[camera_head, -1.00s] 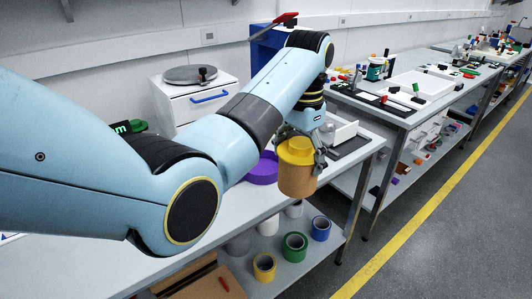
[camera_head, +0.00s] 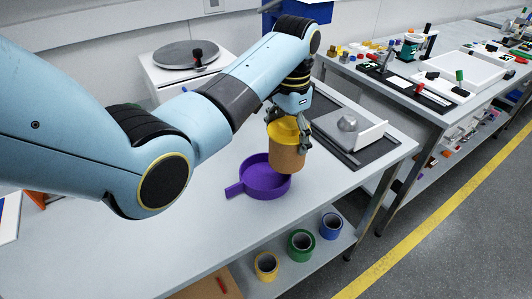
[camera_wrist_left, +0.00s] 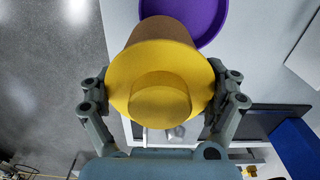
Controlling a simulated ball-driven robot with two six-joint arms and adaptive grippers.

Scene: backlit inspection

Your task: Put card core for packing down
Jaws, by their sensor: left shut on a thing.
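The card core (camera_head: 287,158) is a brown cylinder with a yellow cap and a smaller yellow knob on top. My left gripper (camera_head: 288,132) is shut on it from above, its fingers on either side of the cap. The core hangs roughly upright at the right side of a purple round dish with a short handle (camera_head: 233,190), hiding part of its rim. In the left wrist view the yellow cap (camera_wrist_left: 160,68) fills the middle between the fingers, and the purple dish (camera_wrist_left: 215,22) lies beyond the core. My right gripper is out of view.
The grey bench top (camera_head: 190,230) is clear left of the dish. Rolls of tape, such as a green one (camera_head: 301,245), stand on the shelf below. A white cabinet with a round plate (camera_head: 186,54) stands behind.

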